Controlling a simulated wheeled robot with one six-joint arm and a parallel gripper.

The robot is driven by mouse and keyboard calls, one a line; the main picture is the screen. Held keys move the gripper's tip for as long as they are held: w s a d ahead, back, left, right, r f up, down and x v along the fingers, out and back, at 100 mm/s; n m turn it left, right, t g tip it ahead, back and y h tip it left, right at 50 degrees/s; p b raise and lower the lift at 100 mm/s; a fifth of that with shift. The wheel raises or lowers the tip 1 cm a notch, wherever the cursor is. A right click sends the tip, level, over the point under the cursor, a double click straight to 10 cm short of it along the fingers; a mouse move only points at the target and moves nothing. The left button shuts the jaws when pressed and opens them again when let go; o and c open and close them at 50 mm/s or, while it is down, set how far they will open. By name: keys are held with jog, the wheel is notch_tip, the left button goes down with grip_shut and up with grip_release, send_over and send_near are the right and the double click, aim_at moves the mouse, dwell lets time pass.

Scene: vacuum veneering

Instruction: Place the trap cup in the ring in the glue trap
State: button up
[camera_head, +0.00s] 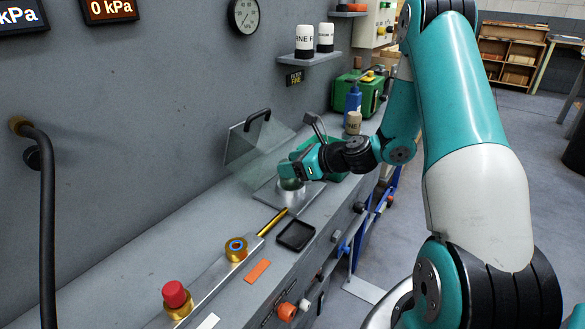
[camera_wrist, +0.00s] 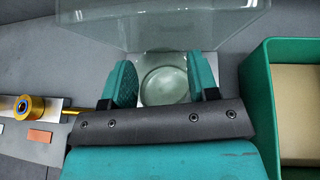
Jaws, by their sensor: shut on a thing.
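My gripper (camera_head: 287,175) is over the metal base of the glue trap (camera_head: 300,196), pointing down. In the wrist view its two teal fingers (camera_wrist: 161,66) stand on either side of the trap cup (camera_wrist: 165,86), a round, pale, translucent cup, and are shut on it. The cup also shows in the head view (camera_head: 291,184), just below the fingers and partly hidden by them. The glue trap's clear cover (camera_wrist: 150,22) stands open behind the cup. The ring cannot be told apart from the cup, nor whether the cup is seated or slightly raised.
A green box (camera_wrist: 251,95) stands close to the right of my gripper in the wrist view. In the head view, a black tray (camera_head: 296,235), an orange strip (camera_head: 258,271) and a brass fitting (camera_head: 237,249) lie nearer. A blue bottle (camera_head: 353,98) stands farther back.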

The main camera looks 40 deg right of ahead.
jog(key=shift+f, duration=0.35)
jog(key=o, duration=0.5)
jog(key=shift+f, duration=0.1)
jog(key=o, duration=0.4)
